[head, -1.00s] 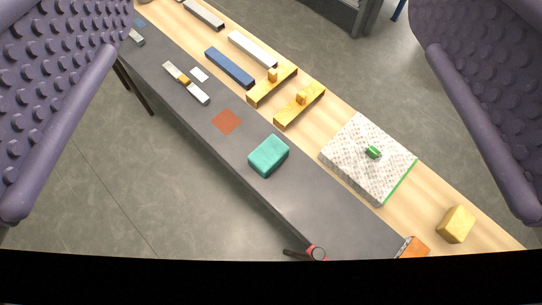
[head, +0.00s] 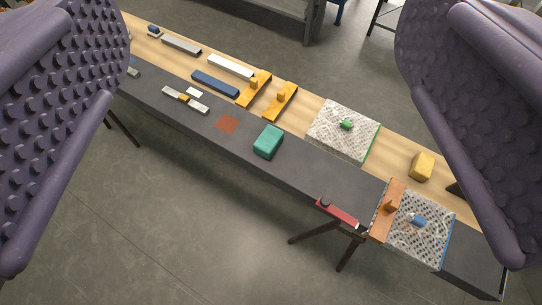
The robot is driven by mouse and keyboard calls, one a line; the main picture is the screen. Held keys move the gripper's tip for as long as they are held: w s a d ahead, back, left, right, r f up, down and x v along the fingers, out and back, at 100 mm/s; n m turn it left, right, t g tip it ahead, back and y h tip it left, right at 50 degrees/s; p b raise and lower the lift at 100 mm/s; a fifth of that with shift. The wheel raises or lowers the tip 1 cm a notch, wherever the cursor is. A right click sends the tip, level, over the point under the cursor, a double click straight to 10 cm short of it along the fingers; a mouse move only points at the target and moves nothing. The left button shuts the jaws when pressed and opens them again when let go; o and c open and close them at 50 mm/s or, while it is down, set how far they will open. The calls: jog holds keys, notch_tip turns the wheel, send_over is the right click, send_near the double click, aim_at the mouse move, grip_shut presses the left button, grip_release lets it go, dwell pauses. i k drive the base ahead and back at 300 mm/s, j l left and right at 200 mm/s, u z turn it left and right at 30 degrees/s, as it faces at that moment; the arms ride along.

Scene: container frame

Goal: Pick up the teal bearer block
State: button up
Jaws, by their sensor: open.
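The teal bearer block (head: 268,142) lies on the dark grey strip of the long bench, near the middle of the view, with nothing touching it. My gripper (head: 262,150) shows as two purple, studded fingers at the left and right edges of the picture. The fingers are wide apart and empty. The block appears between them but well beyond them, below on the bench.
A speckled plate with a green knob (head: 343,131) sits right of the block. Orange brackets (head: 281,101), a yellow block (head: 422,166), a red-handled tool (head: 338,212) and a blue-knobbed plate (head: 419,230) are also on the bench.

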aim_at(266, 145)
jog(key=j, duration=0.1)
jog(key=i+u, duration=0.3)
jog(key=i, duration=0.35)
jog(key=i+u, duration=0.25)
jog(key=i, duration=0.4)
